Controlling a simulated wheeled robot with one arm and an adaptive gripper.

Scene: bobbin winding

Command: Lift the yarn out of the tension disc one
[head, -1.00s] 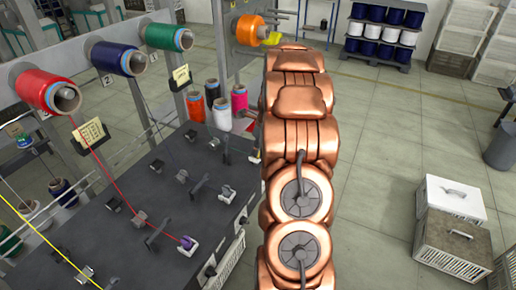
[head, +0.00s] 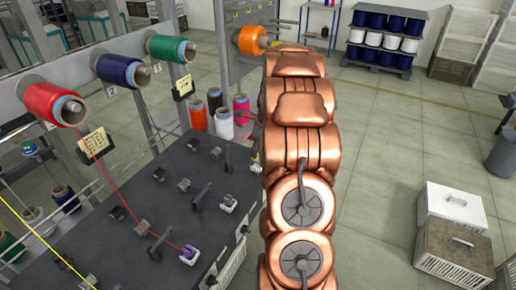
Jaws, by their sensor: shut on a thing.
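A red yarn (head: 112,182) runs from the red bobbin (head: 54,103) at the left, down over the dark machine table (head: 120,262), to a small purple bobbin (head: 189,252) in a white holder. It passes by small metal brackets, including one (head: 142,228) in front of a dark lever arm. I cannot tell which fitting is tension disc one, or whether the yarn lies inside it. My copper-coloured arm (head: 300,150) stands upright right of the table. My gripper is hidden behind it, as is anything it holds.
Several upright spools stand behind the table. A yellow yarn (head: 45,242) crosses the lower left. Crates (head: 455,254) stand at right; the floor between is clear.

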